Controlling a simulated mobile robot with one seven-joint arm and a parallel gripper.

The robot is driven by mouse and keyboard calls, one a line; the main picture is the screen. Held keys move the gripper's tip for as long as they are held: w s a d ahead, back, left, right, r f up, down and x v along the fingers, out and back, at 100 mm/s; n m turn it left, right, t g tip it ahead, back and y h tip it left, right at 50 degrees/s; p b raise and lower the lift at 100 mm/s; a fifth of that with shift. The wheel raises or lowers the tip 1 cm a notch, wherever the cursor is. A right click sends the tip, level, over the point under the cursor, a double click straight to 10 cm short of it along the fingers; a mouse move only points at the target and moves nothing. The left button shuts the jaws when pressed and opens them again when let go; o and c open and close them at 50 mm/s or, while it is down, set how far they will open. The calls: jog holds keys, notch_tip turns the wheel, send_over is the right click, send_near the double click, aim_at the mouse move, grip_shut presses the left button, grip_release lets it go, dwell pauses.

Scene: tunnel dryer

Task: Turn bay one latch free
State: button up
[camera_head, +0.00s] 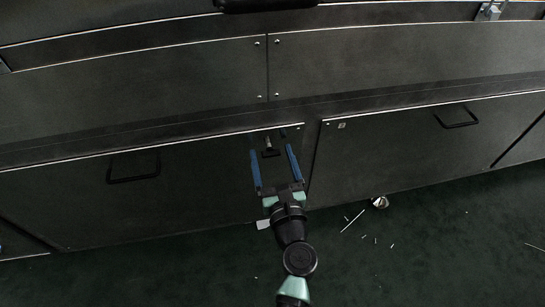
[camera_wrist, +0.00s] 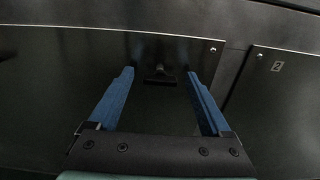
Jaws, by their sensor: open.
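The latch (camera_head: 269,149) is a small dark T-shaped handle near the upper right corner of the left lower panel (camera_head: 200,185). In the wrist view the latch (camera_wrist: 160,79) has its crossbar roughly level. My gripper (camera_head: 271,149) is open, with its two blue fingers pointing at the panel. The wrist view shows my gripper (camera_wrist: 160,73) with one finger on each side of the latch and a gap on both sides. Nothing is held. I cannot tell how far the fingertips are from the panel.
The lower panel on the right (camera_head: 410,140) bears a small "2" label (camera_wrist: 277,66). Both lower panels have black pull handles, at left (camera_head: 133,178) and right (camera_head: 457,125). A caster (camera_head: 380,202) and pale scraps (camera_head: 353,221) show on the dark green floor.

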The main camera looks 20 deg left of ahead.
grip_shut()
jog(key=shift+n, duration=0.3)
jog(key=n+b, duration=0.1)
jog(key=n, duration=0.3)
jog(key=shift+f+b, duration=0.1)
jog(key=shift+b, duration=0.25)
jog(key=shift+a+n+b, duration=0.1)
jog(key=shift+n+b, duration=2.8)
jog(key=shift+n, duration=3.7)
